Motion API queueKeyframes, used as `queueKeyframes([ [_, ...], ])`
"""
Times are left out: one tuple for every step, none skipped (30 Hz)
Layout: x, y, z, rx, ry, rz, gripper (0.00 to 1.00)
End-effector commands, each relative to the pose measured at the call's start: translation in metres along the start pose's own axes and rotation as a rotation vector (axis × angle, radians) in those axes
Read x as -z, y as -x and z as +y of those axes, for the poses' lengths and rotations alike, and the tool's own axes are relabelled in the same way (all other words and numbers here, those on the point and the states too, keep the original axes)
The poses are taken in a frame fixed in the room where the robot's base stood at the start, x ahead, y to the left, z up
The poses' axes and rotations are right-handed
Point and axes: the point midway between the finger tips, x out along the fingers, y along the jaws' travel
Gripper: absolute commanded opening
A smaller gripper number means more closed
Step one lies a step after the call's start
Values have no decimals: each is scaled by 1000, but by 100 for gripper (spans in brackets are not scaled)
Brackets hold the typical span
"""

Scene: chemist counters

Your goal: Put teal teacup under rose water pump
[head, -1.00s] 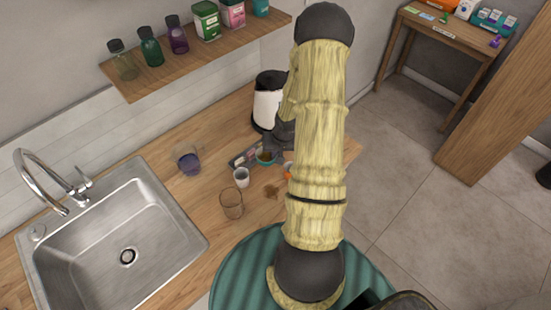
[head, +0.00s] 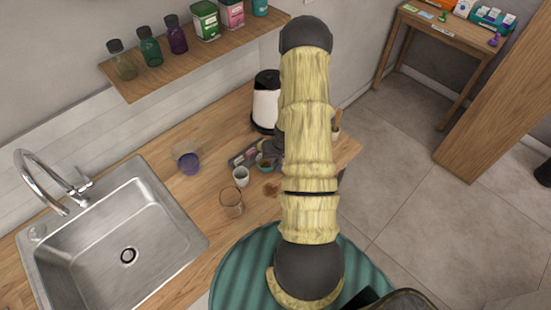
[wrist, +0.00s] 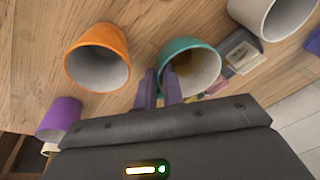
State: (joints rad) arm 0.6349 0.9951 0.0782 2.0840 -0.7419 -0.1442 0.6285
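The teal teacup (wrist: 205,51) stands on the wooden counter, its inside brownish; it also shows in the head view (head: 263,166). My gripper (wrist: 159,82) is at the teacup's rim. Its two narrow fingers are close together, one outside the cup and one over its near opening, with the rim apparently between them. I cannot tell whether they press on the rim. In the head view my arm covers most of the gripper. I cannot make out a rose water pump; a white-and-black appliance (head: 266,103) stands at the back of the counter.
An orange cup (wrist: 98,40) stands beside the teal one, with a white cup (wrist: 262,10) on the other side. A purple cup (wrist: 60,116) is further left. A brown glass (head: 231,202) and a purple container (head: 189,164) stand near the sink (head: 125,250).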

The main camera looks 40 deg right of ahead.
Motion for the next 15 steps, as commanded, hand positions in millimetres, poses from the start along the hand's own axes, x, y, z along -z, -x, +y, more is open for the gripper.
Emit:
queueKeyframes([
  [0, 0, 0, 0, 0, 0, 20],
  [0, 0, 0, 0, 0, 0, 26],
  [0, 0, 0, 0, 0, 0, 26],
  [0, 0, 0, 0, 0, 0, 26],
  [0, 0, 0, 0, 0, 0, 26],
  [0, 0, 0, 0, 0, 0, 26],
  [0, 0, 0, 0, 0, 0, 26],
  [0, 0, 0, 0, 0, 0, 26],
  [0, 0, 0, 0, 0, 0, 26],
  [0, 1, 0, 0, 0, 0, 26],
  [0, 1, 0, 0, 0, 0, 26],
  [0, 2, 0, 0, 0, 0, 26],
  [1, 4, -1, 0, 1, 0, 26],
  [1, 4, 0, 0, 0, 1, 26],
  [1, 7, -1, 1, 0, 2, 26],
])
